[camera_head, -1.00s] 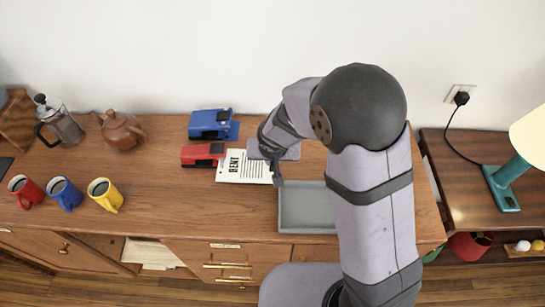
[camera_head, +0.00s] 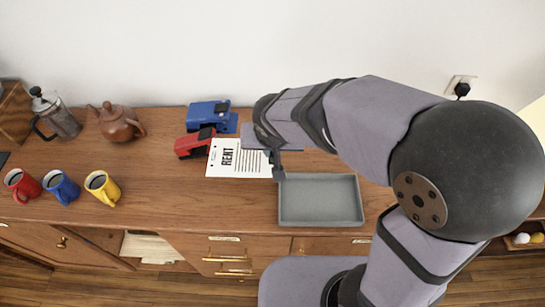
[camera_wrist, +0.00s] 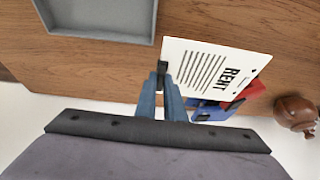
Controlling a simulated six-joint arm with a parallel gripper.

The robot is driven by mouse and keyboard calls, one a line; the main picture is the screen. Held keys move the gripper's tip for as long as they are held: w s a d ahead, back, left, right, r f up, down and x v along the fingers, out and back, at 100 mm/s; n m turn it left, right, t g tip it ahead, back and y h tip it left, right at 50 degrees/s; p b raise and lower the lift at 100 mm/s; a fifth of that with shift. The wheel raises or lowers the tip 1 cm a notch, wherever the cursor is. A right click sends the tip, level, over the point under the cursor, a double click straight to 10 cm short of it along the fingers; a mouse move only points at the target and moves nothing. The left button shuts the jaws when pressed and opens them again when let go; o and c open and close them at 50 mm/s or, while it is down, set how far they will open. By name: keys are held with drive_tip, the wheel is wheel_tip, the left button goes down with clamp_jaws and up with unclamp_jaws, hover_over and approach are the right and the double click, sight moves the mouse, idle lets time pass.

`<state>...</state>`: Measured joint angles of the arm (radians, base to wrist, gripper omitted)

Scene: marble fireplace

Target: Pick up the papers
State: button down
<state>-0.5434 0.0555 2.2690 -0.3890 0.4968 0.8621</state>
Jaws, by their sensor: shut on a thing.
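The papers are white sheets (camera_head: 238,160) headed "RENT", and they lie flat just left of the grey tray in the head view. They also show in the wrist view (camera_wrist: 212,72). My gripper (camera_head: 277,168) is shut on their edge nearest the tray. In the wrist view its fingertips (camera_wrist: 162,70) pinch that edge, with the rest of the sheets sticking out to the right. I cannot tell whether the papers are slightly raised or still touch the wood.
An empty grey tray (camera_head: 320,221) stands right of the papers. A red desk device (camera_head: 195,143) touches or nearly touches their left edge, with a blue one (camera_head: 208,114) behind. Mugs (camera_head: 60,190), a teapot (camera_head: 117,122) and a French press (camera_head: 55,115) stand left.

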drive_tip(key=shift+r, duration=2.3)
drive_tip(key=s+d+f+m+g+p, duration=0.2)
drive_tip(key=f+m+g, duration=0.1)
drive_tip(key=m, duration=1.5)
drive_tip(key=s+d+f+m+g+p, duration=0.2)
drive_tip(key=m+g, duration=0.4)
drive_tip(key=m, duration=1.2)
drive_tip(key=shift+s+d+f+p, duration=0.35)
drive_tip(key=shift+s+d+f, duration=0.15)
drive_tip(key=shift+s, duration=0.35)
drive_tip(key=shift+f, duration=0.15)
